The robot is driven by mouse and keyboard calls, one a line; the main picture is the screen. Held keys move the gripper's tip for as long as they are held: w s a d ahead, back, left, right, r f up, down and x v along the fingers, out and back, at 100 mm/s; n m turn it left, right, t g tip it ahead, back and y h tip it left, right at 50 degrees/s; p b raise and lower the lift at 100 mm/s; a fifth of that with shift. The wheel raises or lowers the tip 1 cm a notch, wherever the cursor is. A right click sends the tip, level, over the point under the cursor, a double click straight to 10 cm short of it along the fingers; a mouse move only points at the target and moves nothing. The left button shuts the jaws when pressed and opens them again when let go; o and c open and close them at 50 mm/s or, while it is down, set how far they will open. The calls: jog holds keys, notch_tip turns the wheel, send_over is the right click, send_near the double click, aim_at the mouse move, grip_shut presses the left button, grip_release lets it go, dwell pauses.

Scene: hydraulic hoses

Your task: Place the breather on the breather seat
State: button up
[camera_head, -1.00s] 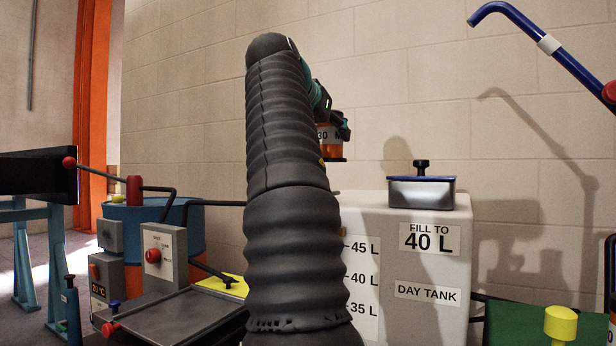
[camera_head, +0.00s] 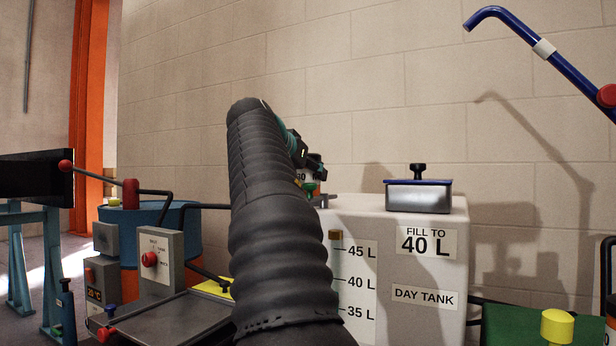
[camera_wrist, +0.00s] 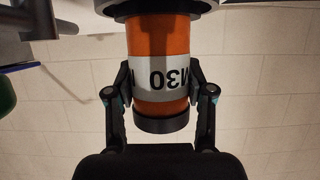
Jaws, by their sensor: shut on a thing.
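The breather is an orange cylinder (camera_wrist: 158,40) with a white band lettered upside down in the wrist view, a black cap at the near end and a wide dark disc at the far end. My gripper (camera_wrist: 158,84) is shut on it, one finger on each side of the white band. In the head view my gripper (camera_head: 312,160) is partly hidden behind my arm, at the left end of the white day tank's top, with only a bit of the breather showing. I cannot make out the breather seat; my arm covers that part of the tank.
The white day tank (camera_head: 425,268) carries a grey box with a blue rim (camera_head: 418,195) and black knob. A blue bent pipe (camera_head: 540,45) reaches in at upper right. A green part (camera_head: 312,188) shows below my gripper. A grey control box (camera_head: 160,262) stands left.

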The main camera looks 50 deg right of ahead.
jog(key=shift+f, duration=0.3)
jog(key=shift+f, duration=0.15)
jog(key=o, duration=1.4)
jog(key=shift+o, duration=0.2)
